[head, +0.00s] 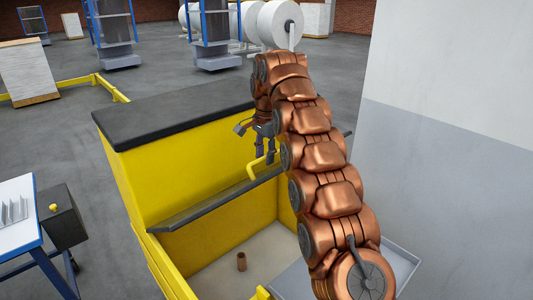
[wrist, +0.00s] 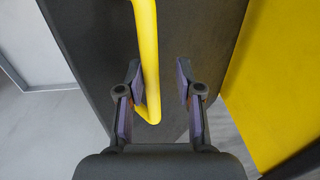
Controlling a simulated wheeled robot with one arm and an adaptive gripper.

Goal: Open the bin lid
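The yellow bin (head: 175,175) has a dark flat top (head: 175,112). A narrow dark panel (head: 205,205), which looks like the lid, crosses its front above an open compartment. A yellow bar handle (head: 251,167) is on this panel; the wrist view shows the handle (wrist: 147,50) against the dark panel surface (wrist: 95,70). My gripper (head: 265,148) is at the handle, pointing down. In the wrist view my gripper (wrist: 159,68) is open, with the handle's end between its fingers, nearer the left finger. There is a clear gap to the right finger.
A grey-white wall (head: 450,130) rises close on the right. A blue-framed table (head: 20,225) and dark box (head: 63,218) stand at left. Paper rolls (head: 272,25) and carts are behind; grey floor between is clear.

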